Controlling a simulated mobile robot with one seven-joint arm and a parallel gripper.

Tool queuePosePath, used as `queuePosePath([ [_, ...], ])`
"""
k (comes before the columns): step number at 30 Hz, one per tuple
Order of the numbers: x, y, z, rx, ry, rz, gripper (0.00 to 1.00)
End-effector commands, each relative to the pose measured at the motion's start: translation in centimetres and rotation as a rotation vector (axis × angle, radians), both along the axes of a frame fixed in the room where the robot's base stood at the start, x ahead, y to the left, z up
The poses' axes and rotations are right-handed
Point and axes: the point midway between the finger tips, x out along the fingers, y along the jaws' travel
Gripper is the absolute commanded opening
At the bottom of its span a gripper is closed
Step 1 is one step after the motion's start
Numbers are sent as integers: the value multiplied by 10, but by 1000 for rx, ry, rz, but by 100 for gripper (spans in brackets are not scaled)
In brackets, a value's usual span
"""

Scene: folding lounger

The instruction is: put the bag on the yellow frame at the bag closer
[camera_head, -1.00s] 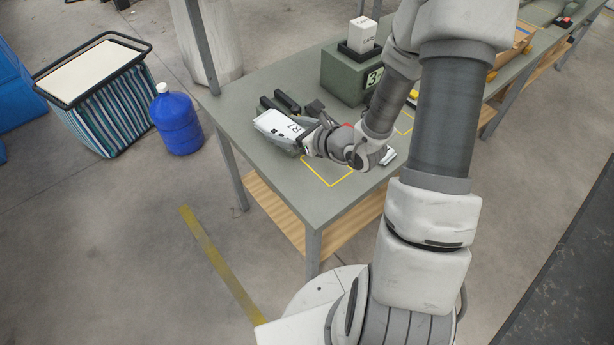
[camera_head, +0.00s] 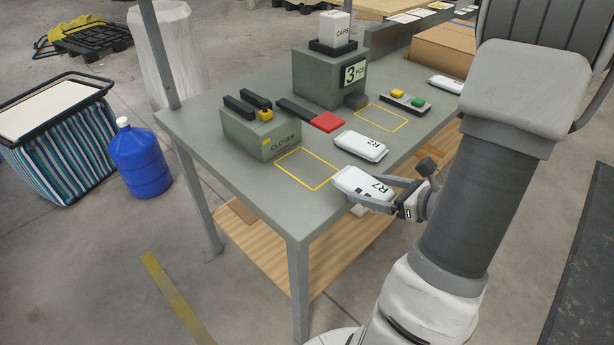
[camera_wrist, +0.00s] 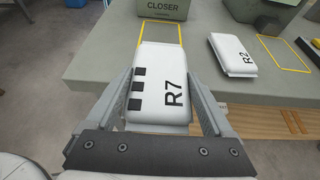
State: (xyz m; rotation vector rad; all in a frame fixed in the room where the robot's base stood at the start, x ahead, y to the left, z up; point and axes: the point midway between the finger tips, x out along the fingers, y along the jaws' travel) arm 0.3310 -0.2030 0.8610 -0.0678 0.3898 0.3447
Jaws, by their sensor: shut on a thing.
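My gripper (camera_head: 388,190) is shut on a white bag marked R7 (camera_head: 358,186). It holds the bag near the front edge of the table, to the right of the yellow frame (camera_head: 323,187) at the bag closer (camera_head: 262,137). In the wrist view the R7 bag (camera_wrist: 160,92) lies between the two fingers, with black squares along its left side. The closer is a green-grey box labelled CLOSER, and its yellow frame is empty on the part I see. In the wrist view the R7 bag covers the near part of the frame (camera_wrist: 181,36).
A second white bag, R2 (camera_head: 361,146), lies on the table (camera_head: 225,184) between the closer's frame and a second, empty yellow frame (camera_head: 381,117).

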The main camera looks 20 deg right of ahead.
Motion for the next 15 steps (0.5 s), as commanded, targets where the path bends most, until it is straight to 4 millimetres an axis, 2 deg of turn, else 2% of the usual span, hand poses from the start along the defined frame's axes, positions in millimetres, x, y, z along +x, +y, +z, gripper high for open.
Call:
queuePosePath([
  [2,5,2,-1,-1,-2,2,23],
  [5,24,10,0,-2,-3,6,23],
  [15,111,42,-1,0,-3,5,23],
])
